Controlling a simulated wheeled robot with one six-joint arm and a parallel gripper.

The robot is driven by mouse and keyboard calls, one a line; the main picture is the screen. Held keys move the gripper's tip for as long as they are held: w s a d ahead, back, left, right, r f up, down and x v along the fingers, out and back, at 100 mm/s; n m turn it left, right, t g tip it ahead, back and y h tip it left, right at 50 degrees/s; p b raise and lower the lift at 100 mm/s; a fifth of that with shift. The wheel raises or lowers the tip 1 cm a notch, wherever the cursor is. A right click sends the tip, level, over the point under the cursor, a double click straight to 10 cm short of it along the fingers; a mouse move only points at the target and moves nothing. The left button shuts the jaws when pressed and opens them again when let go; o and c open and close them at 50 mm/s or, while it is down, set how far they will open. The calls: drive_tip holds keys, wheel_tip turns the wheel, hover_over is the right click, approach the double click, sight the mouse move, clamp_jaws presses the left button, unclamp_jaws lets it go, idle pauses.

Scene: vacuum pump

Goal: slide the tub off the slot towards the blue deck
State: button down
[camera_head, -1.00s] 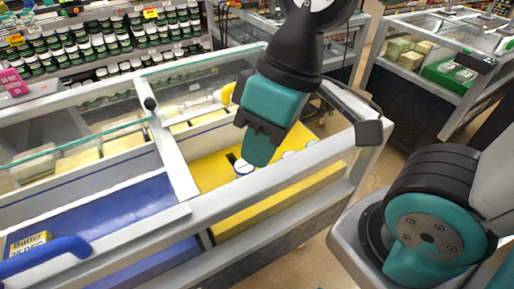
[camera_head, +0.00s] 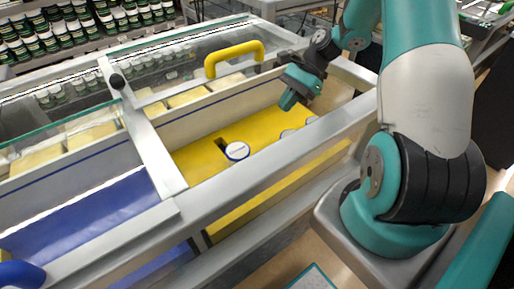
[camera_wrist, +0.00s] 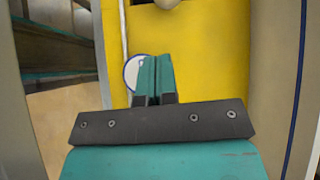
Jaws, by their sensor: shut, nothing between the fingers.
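The tub (camera_head: 237,151) with a round white lid and blue ring stands on the yellow deck (camera_head: 205,172). It sits at the near right end of the dark slot (camera_head: 222,144) and seems to cover part of it; its exact overlap is unclear. The blue deck (camera_head: 85,225) lies to the left, beyond a grey divider. My gripper (camera_head: 287,102) is shut and empty, above the right part of the yellow deck, well apart from this tub. In the wrist view, its fingertips (camera_wrist: 155,62) partly hide a white, blue-ringed lid (camera_wrist: 131,72); I cannot tell which tub that is.
The grey front rail (camera_head: 270,155) and divider (camera_head: 148,145) frame the deck. A yellow handle (camera_head: 234,56) stands at the back; a blue one (camera_head: 20,275) is at lower left.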

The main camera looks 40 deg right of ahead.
sight(236, 152)
drive_tip(key=shift+m, duration=0.5)
drive_tip(key=x, duration=0.7)
drive_tip(key=d+f+p+x, duration=0.1)
drive_tip(key=x, duration=0.2)
drive_tip(key=shift+s+f, duration=0.1)
drive_tip(key=shift+f, duration=0.1)
drive_tip(key=a+p, duration=0.1)
drive_tip(key=a, duration=0.1)
drive_tip(key=shift+a+r, duration=0.15)
drive_tip(key=shift+a, duration=0.85)
